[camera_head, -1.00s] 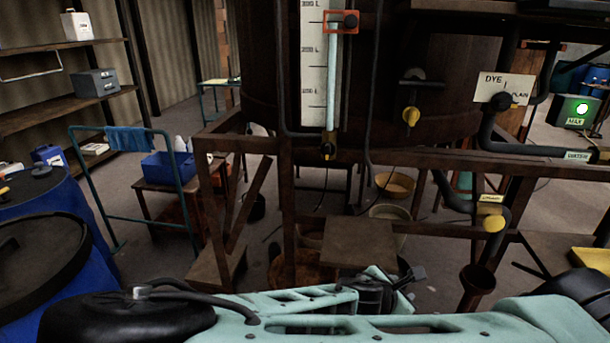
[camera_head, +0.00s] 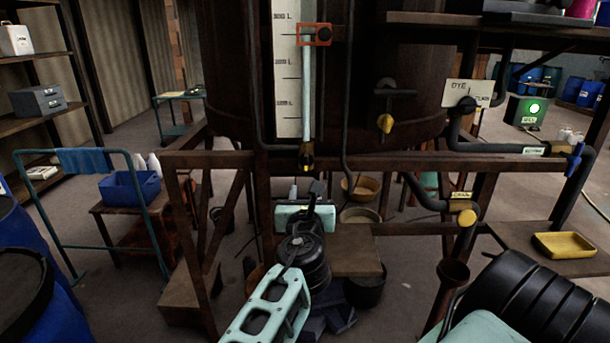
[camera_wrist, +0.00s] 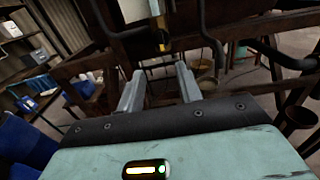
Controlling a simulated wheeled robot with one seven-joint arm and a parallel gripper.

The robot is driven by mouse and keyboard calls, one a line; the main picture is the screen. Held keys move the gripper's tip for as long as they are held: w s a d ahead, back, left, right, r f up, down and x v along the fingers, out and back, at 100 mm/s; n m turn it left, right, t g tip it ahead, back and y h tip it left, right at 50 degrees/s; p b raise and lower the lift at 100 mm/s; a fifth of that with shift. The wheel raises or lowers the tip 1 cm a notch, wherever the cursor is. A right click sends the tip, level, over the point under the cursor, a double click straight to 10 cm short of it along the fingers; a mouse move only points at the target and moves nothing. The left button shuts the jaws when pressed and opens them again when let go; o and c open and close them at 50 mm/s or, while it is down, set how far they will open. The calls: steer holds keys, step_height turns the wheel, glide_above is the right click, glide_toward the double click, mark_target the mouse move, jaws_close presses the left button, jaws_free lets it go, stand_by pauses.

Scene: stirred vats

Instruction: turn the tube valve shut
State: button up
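The tube valve (camera_head: 306,162) is a small black fitting with a yellow part, at the foot of the pale, upright sight tube (camera_head: 306,95) on the vat's front. The tube runs beside a white level scale (camera_head: 287,70). The valve also shows in the wrist view (camera_wrist: 162,42), beyond my fingers and near the middle of the picture. My gripper (camera_head: 305,188) is below the valve in the head view, apart from it. In the wrist view its two grey fingers (camera_wrist: 158,72) stand apart with nothing between them. The valve's exact handle angle is too small to tell.
A dark hose (camera_head: 347,110) hangs right of the tube. Another yellow-handled valve (camera_head: 385,123) and a pipe with a DYE sign (camera_head: 468,94) are further right. A yellow tray (camera_head: 564,245) lies at right.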

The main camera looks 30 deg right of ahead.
mark_target(306, 163)
steer(key=p+x, duration=0.5)
steer(key=x, duration=0.9)
steer(key=shift+s+r, duration=0.1)
steer(key=shift+w+d+p, duration=0.3)
steer(key=shift+w, duration=0.05)
jaws_close()
